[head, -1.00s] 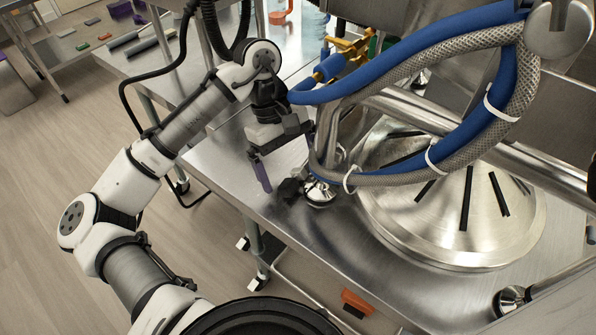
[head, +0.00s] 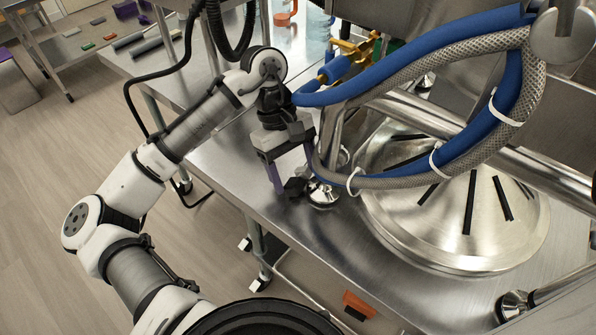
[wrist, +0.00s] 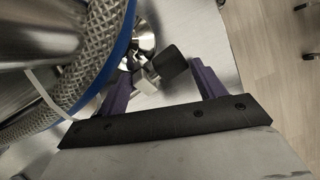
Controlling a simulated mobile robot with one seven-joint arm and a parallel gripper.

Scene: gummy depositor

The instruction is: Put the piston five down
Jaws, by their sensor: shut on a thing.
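My gripper (head: 285,180) has purple fingers and points down at the left edge of the steel table, just left of a metal foot of the machine. In the wrist view my gripper (wrist: 160,78) is shut on a small piece with a black block and a silver part, taken to be piston five (wrist: 173,61). In the head view the piston (head: 295,187) shows as a dark lump at the fingertips, low over the table top. I cannot tell whether it touches the table. The finger contact is partly hidden.
The steel table (head: 285,222) has bare room in front of the gripper. A metal foot (head: 323,196) stands close on the right. A blue hose (head: 430,55) and braided hose (head: 545,75) hang near. A wide steel cone lid (head: 425,235) lies to the right.

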